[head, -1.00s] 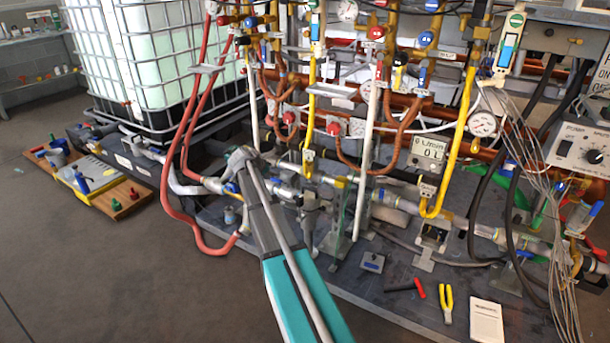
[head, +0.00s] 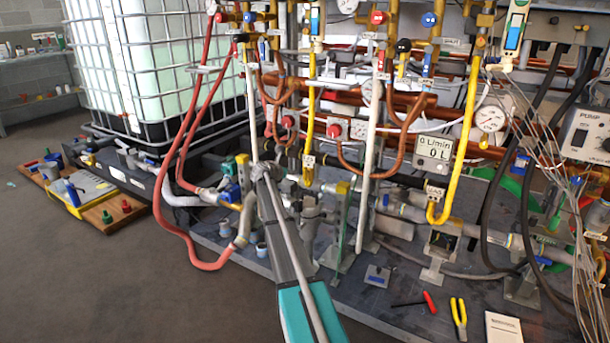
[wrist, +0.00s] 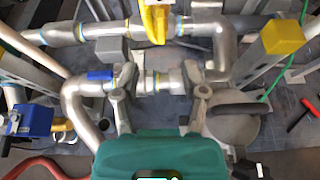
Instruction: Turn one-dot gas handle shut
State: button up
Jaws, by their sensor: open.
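My gripper shows from above in the wrist view (wrist: 161,100), with its two grey fingers apart and nothing between them. They are over grey pipe fittings. In the head view my gripper (head: 264,172) is low, in front of the pipework, left of the lower end of the left yellow gas pipe (head: 310,125). A second yellow gas pipe (head: 467,115) runs down at the right. A yellow fitting (wrist: 155,20) is beyond the fingers in the wrist view. I cannot make out dots on any handle, so I cannot tell which is the one-dot gas handle.
A blue lever (wrist: 100,75) lies beside the left finger. A red hose (head: 165,215) loops at the left, near a caged tank (head: 160,75). A grey post with a yellow cap (wrist: 283,37) stands right. Pliers (head: 459,318) and a booklet (head: 503,327) lie in front.

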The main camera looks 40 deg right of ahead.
aim_at(305, 168)
dwell(0.3)
jog(key=shift+b+x, duration=2.6)
jog(key=shift+x, duration=4.3)
jog(key=shift+w, duration=0.1)
jog(key=shift+a, duration=0.1)
grip_shut()
jog(key=shift+d, duration=0.2)
jog(key=shift+a, duration=0.15)
